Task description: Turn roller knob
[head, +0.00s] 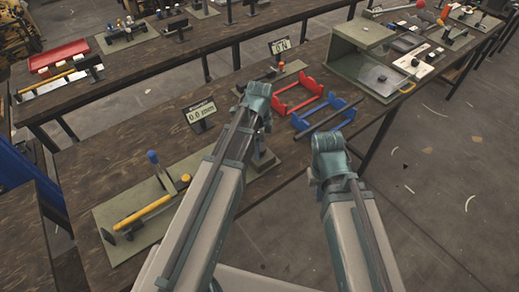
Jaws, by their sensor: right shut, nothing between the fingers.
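I cannot tell for sure which part is the roller knob. A small yellow knob (186,179) sits on a grey-green plate (104,212) at the left of the near bench, beside a blue-tipped lever (153,157) and a yellow bar (145,209). My right gripper (317,178) is at the end of the right arm, near the bench's front edge and below the blue rack (330,116). It is shut and empty, well to the right of the yellow knob. My left arm (257,97) reaches over the bench middle; its fingers cannot be made out.
A display (201,113) stands behind the plate. A red rack (298,95) stands beside the blue one. A grey-green box stand (362,35) is farther right. Another bench with a red tray (59,55) is behind. Open floor lies at right.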

